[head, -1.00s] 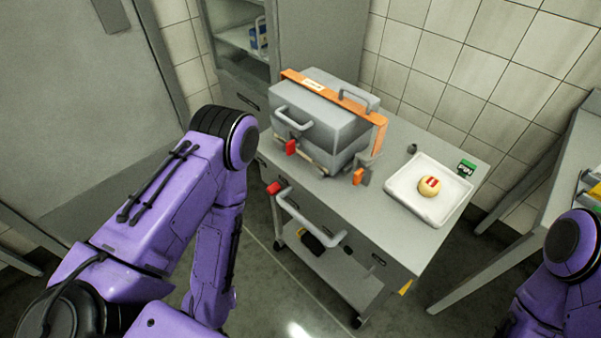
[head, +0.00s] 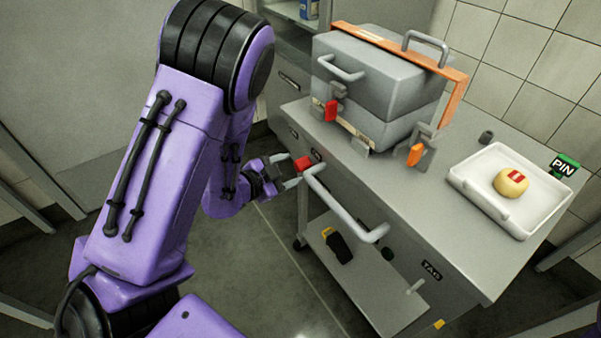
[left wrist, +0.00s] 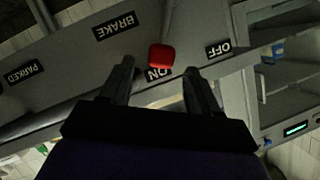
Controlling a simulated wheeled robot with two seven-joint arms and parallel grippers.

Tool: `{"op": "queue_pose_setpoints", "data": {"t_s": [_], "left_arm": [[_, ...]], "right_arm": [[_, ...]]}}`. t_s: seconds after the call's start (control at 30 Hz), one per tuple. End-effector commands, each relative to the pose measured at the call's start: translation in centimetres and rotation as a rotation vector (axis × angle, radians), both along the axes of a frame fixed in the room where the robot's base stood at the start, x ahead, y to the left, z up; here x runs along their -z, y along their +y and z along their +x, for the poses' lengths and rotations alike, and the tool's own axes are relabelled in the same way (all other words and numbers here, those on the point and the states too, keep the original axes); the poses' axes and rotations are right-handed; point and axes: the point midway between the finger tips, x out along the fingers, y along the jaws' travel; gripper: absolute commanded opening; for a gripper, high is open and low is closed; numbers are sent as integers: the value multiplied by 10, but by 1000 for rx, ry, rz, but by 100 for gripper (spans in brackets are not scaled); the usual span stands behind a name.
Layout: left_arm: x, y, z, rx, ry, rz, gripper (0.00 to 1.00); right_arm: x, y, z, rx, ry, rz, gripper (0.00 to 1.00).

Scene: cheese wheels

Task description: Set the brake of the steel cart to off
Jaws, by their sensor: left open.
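The steel cart (head: 400,195) stands at the right in the head view, with a grey push handle (head: 340,208) on its near side. The red brake knob (head: 303,163) is by the handle's left end. In the left wrist view the red knob (left wrist: 161,56) sits by the ON label (left wrist: 158,73), away from the OFF label (left wrist: 218,49). A BRAKE label (left wrist: 115,26) is left of it. My left gripper (head: 283,175) is open beside the knob; in the wrist view the knob shows between its fingers (left wrist: 158,68). Contact cannot be told. My right gripper is out of view.
On the cart top are a grey box press (head: 375,85) with red and orange clamps, and a white tray (head: 475,195) holding a small cheese (head: 510,182). A PARKED label (left wrist: 23,74) shows in the wrist view.

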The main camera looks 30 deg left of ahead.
Motion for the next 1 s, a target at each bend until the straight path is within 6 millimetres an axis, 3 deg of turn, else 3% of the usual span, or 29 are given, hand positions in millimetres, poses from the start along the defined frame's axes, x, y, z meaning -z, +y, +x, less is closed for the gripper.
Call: {"op": "queue_pose_setpoints", "data": {"t_s": [0.23,0.57,0.6,0.77,0.8,1.0], "left_arm": [[13,-7,41,-2,0,0,62],[16,-8,49,-3,2,-2,62],[16,-8,49,-3,2,-2,58],[16,-8,48,-3,2,-2,6],[16,-8,48,-3,2,-2,0],[15,-11,50,1,5,-11,0]], "right_arm": [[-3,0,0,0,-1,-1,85],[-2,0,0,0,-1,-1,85],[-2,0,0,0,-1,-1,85],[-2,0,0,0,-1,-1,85],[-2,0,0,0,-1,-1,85],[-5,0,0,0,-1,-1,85]]}}
